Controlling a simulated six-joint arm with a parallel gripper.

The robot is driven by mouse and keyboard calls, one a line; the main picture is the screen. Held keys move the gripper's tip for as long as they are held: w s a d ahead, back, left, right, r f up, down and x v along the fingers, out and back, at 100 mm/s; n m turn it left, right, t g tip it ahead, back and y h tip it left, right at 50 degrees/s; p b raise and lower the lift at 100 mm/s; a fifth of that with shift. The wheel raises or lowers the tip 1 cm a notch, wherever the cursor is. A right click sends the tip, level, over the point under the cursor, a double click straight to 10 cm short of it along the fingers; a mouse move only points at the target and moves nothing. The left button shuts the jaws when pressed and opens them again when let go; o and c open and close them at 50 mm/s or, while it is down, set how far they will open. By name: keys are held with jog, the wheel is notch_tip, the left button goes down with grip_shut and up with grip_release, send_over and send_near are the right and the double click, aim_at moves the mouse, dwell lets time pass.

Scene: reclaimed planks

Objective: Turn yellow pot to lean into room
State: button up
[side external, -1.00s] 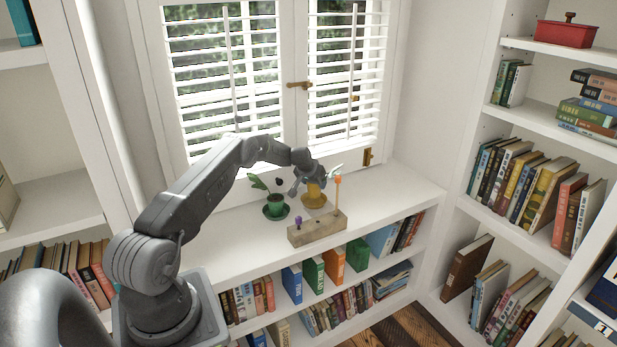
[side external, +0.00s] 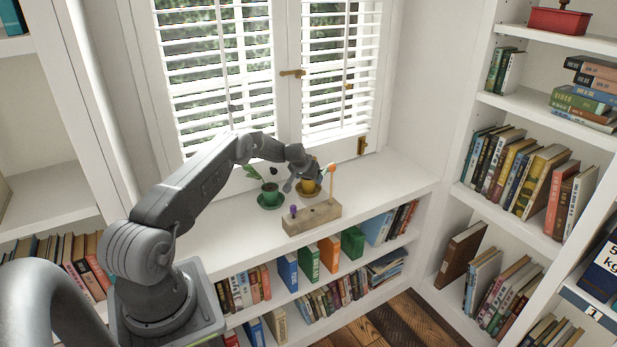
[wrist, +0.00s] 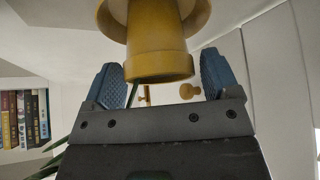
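The yellow pot (side external: 309,188) stands on a yellow saucer on the white shelf top, below the window. A pale green leaf beside it is partly hidden by my gripper and the orange-topped stick. My gripper (side external: 298,184) is at the pot's left side and covers part of it. In the wrist view the yellow pot (wrist: 158,45) sits between the two blue finger pads of my gripper (wrist: 160,82). The pads are spread, with a narrow gap to the pot on each side. The plant's lean cannot be made out clearly.
A green pot with a plant (side external: 270,195) stands on a green saucer just left. A wooden block (side external: 312,217) with a purple peg and an orange-topped stick (side external: 331,180) stands in front. The window blinds (side external: 215,75) rise behind. The shelf top is clear to the right.

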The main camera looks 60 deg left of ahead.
jog(key=shift+o, duration=0.8)
jog(key=shift+f, duration=0.1)
jog(key=shift+s, duration=0.1)
